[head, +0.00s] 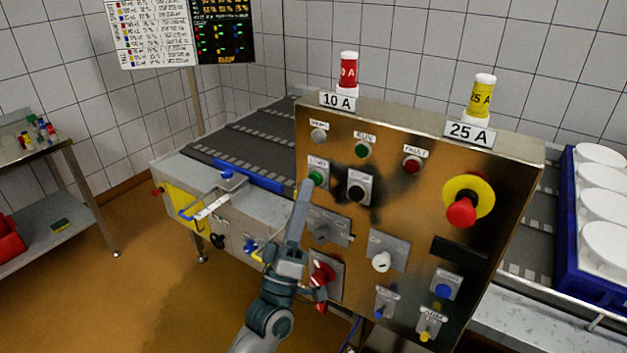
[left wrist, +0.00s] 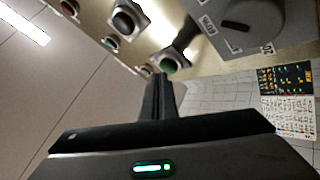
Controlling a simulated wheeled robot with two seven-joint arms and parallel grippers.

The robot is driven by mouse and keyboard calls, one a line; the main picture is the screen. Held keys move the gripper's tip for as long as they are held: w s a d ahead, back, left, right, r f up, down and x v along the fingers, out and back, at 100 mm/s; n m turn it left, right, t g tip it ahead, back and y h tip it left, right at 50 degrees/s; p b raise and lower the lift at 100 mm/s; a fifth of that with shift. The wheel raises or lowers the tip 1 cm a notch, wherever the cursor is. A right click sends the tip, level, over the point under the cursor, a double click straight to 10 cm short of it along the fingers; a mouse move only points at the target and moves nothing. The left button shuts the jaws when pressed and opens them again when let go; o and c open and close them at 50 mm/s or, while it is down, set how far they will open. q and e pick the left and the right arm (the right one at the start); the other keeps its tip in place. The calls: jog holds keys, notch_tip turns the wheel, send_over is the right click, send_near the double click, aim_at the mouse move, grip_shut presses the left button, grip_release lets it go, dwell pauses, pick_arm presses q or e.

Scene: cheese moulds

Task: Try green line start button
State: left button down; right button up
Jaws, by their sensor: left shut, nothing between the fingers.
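The green start button (head: 316,178) sits in a square plate at the upper left of the metal control panel (head: 400,215). In the left wrist view the green button (left wrist: 168,67) is just beyond my fingertips. My left gripper (head: 303,188) is shut and empty. Its tips are just below and left of the button in the head view, and I cannot tell whether they touch it. The closed fingers also show in the left wrist view (left wrist: 158,82). A black button (head: 357,187) is right of the green one. My right gripper is not in view.
Small lamps, including a green run lamp (head: 362,151) and a red fault lamp (head: 412,165), are above the buttons. A red emergency stop (head: 461,212) is at right. Knobs (head: 381,262) are below. A conveyor (head: 250,140) runs behind; a blue crate (head: 567,230) holds white moulds.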

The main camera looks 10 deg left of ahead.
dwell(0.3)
pick_arm(q)
jog(key=shift+w+d, duration=0.1)
jog(key=shift+w, duration=0.15)
dwell(0.4)
jog(key=shift+w+d, duration=0.1)
jog(key=shift+w, duration=0.1)
jog(key=shift+s, duration=0.2)
dwell(0.5)
jog(key=shift+s+a, duration=0.3)
jog(key=shift+s, duration=0.35)
jog(key=shift+s+a+p, duration=0.2)
jog(key=shift+s+a, duration=0.1)
jog(key=shift+s, duration=0.5)
jog(key=shift+s+a+p, duration=0.25)
jog(key=shift+s+a, duration=0.05)
jog(key=shift+s, duration=0.5)
jog(key=shift+s+a+p, duration=0.2)
jog(key=shift+s+a, duration=0.1)
jog(key=shift+s, duration=0.5)
